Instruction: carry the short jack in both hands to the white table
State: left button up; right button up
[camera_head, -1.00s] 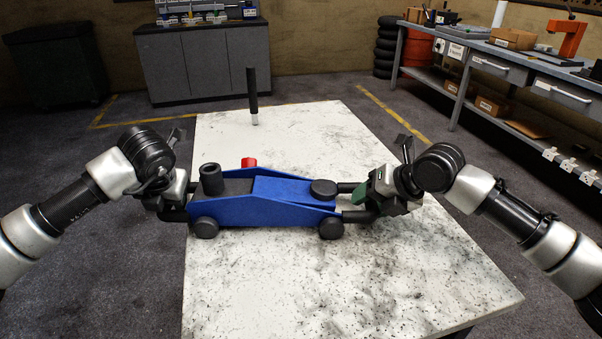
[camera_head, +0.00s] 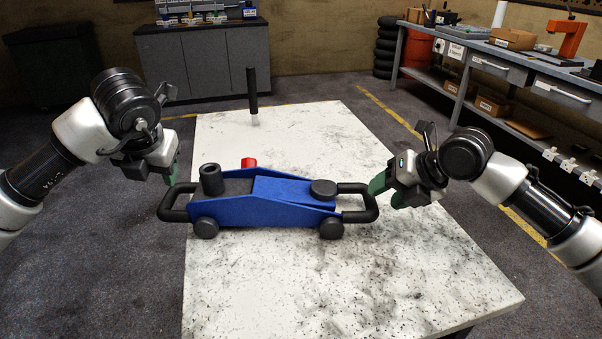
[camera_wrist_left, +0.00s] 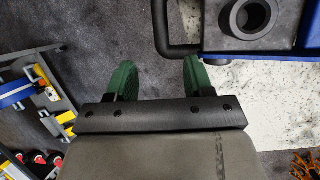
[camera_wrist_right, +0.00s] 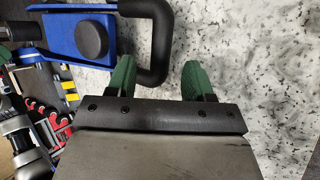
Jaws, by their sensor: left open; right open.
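The blue short jack (camera_head: 265,197) stands on its wheels on the white speckled table (camera_head: 300,285), with a black loop handle at each end. Its left handle (camera_head: 172,205) overhangs the table's left edge. My left gripper (camera_head: 155,178) is open and empty, above and apart from that handle; in the left wrist view its green fingers (camera_wrist_left: 158,78) are spread beside the handle (camera_wrist_left: 165,30).
A red part (camera_head: 248,162) shows behind the jack. A grey cabinet (camera_head: 205,62) and a workbench (camera_head: 500,65) stand beyond. The table's front is clear.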

jog(key=v, duration=0.7)
